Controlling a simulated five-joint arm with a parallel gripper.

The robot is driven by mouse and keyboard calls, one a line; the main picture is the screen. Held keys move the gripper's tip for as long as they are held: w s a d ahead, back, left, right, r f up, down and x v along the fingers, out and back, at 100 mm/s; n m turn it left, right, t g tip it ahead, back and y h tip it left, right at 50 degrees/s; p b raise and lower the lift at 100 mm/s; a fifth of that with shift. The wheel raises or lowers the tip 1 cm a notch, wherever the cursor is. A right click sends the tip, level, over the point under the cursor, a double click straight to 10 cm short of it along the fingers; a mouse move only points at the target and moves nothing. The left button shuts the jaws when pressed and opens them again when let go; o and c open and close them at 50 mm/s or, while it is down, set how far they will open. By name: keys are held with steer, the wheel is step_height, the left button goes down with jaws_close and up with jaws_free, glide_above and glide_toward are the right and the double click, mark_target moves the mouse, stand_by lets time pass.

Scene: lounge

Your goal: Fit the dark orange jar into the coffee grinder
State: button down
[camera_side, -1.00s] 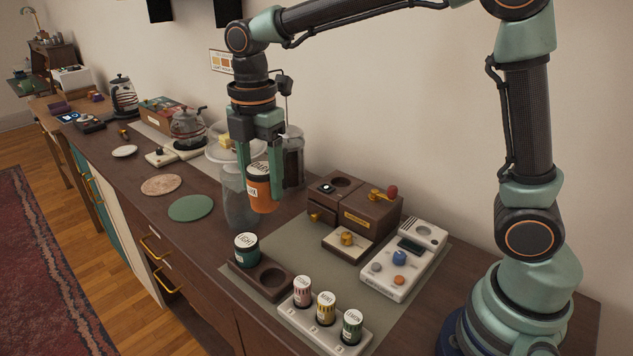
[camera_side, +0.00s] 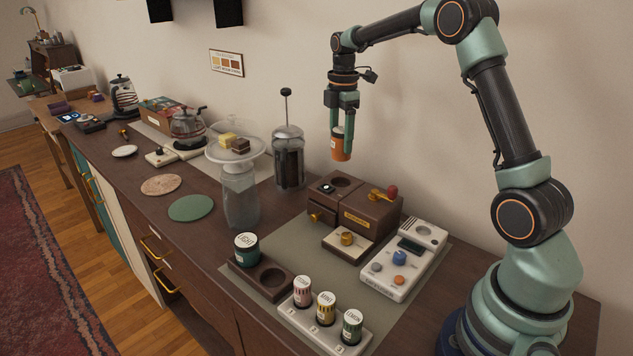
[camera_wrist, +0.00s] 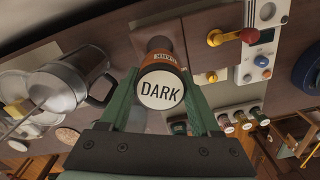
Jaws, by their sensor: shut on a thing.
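My gripper (camera_side: 343,128) is shut on the dark orange jar (camera_side: 341,146) and holds it upright in the air. In the wrist view the jar's white lid reads DARK (camera_wrist: 161,91), between my green fingers. The coffee grinder (camera_side: 367,209) is a brown wooden box on the grey mat, with a round socket (camera_side: 341,182) in its top at left and a red-knobbed crank at right. The jar hangs above the grinder's left part, well clear of it. In the wrist view the jar hides what lies directly beneath it.
A green LIGHT jar (camera_side: 246,248) stands in a two-hole wooden holder beside an empty hole. Several small labelled jars (camera_side: 326,309) stand in a white rack. A white control box (camera_side: 404,262) is right of the grinder. A French press (camera_side: 289,158) and a glass vase (camera_side: 240,200) stand left.

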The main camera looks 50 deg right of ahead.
mark_target(341, 160)
steer(key=shift+d+f, duration=0.15)
steer(key=shift+f, duration=2.95)
steer(key=shift+f, duration=1.35)
jaws_free()
steer(key=shift+r, duration=3.75)
